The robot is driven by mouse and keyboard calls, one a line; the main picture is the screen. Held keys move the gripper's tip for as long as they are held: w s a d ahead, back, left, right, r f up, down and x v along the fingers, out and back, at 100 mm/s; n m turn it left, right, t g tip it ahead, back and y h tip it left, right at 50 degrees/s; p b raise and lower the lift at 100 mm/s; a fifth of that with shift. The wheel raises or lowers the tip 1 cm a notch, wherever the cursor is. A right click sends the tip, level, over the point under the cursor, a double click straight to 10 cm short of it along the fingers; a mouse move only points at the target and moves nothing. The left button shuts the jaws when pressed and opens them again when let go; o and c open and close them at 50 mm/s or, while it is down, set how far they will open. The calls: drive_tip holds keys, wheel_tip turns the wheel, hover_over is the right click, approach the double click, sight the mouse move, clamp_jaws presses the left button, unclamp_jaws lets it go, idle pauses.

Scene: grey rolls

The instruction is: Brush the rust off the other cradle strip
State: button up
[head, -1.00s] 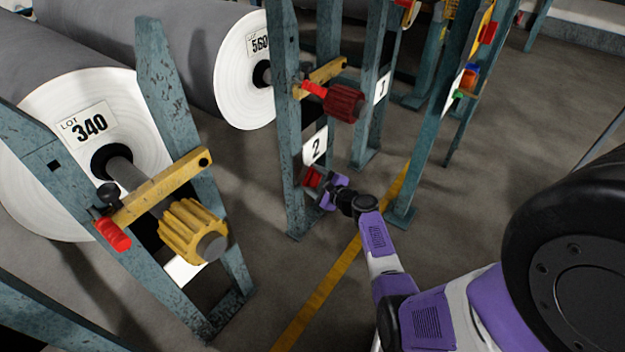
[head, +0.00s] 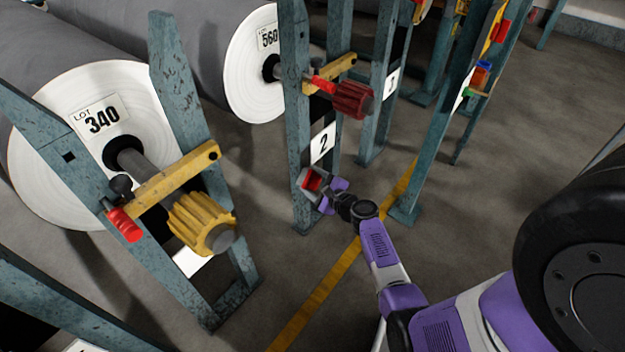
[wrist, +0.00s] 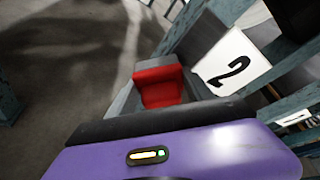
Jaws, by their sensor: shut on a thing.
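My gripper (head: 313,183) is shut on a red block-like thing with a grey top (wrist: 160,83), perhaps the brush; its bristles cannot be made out. It also shows as a small red patch in the head view (head: 312,179). The gripper is in front of the lower part of the teal stand marked 2 (head: 299,130), below its number plate (head: 322,143). Whether the held thing touches the stand cannot be told. On that stand a yellow bar (head: 333,70) lies across, next to a dark red toothed wheel (head: 353,99). No rusty cradle strip can be clearly made out.
At the left, a nearer teal stand (head: 185,100) carries a yellow bar (head: 170,182), yellow toothed wheel (head: 200,222) and red handle (head: 124,226) beside the roll marked 340 (head: 75,95). Roll 560 (head: 240,80) is behind. Open floor (head: 450,250) lies at right, crossed by a yellow line (head: 318,298).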

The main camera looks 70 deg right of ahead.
drive_tip(key=shift+s+a+f, duration=0.1)
drive_tip(key=shift+s+a, duration=0.1)
drive_tip(key=shift+s, duration=1.2)
drive_tip(key=shift+s+a, duration=0.2)
drive_tip(key=shift+s, duration=1.15)
drive_tip(key=shift+s+a, duration=0.2)
drive_tip(key=shift+s, duration=0.55)
drive_tip(key=shift+s+a, duration=0.15)
drive_tip(key=shift+s, duration=0.55)
